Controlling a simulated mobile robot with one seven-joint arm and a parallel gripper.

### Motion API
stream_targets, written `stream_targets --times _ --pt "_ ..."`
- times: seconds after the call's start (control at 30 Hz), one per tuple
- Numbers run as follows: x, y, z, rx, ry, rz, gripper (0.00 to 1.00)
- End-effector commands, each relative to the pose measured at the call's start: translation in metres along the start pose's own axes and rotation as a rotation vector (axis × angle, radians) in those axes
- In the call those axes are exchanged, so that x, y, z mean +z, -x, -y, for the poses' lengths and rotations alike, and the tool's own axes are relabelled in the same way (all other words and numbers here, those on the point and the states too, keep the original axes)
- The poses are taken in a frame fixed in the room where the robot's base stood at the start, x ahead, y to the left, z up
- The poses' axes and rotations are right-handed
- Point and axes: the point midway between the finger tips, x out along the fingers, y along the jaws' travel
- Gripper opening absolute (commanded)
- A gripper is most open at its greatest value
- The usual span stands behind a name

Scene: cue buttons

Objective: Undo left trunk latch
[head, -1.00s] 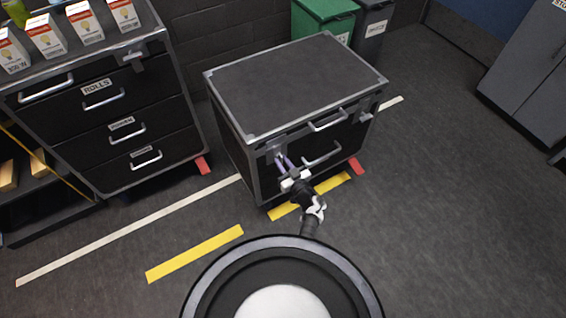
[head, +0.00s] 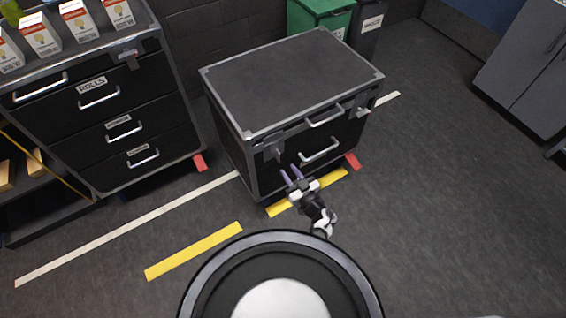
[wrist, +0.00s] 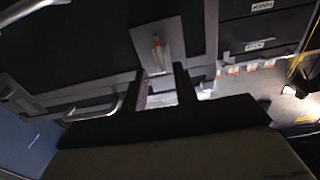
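The black trunk (head: 290,80) with grey metal edges stands in the middle of the head view, its lid down. Its left latch (head: 272,151) is a small grey plate at the front left, below the lid edge; I cannot tell whether it is fastened. In the wrist view the latch plate (wrist: 156,40), with a small red mark, lies just beyond the fingertips. The right latch (head: 361,106) is at the front right corner. My gripper (head: 291,173) is in front of and slightly right of the left latch, apart from it. Its two purple fingers are apart with nothing between them.
A black drawer cabinet (head: 115,110) with small boxes on top stands to the left. Two handles (head: 322,118) project from the trunk front. A green bin (head: 322,14) stands behind the trunk. The floor (head: 440,200) to the right is clear.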

Motion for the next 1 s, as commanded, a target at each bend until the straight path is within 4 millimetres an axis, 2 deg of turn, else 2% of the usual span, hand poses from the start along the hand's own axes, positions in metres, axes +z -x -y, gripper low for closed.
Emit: stream_targets --times 0.03,0.1,0.33,0.5,1.0 --pt "0.002 0.014 0.000 0.004 0.000 0.002 0.29" --pt "0.002 0.028 0.000 0.003 0.000 0.001 0.29" --pt "0.001 0.061 0.000 0.002 0.000 0.001 0.29" --pt "0.000 0.068 0.000 -0.001 0.001 0.001 0.29" --pt "0.000 0.068 0.000 0.000 0.000 0.001 0.29"
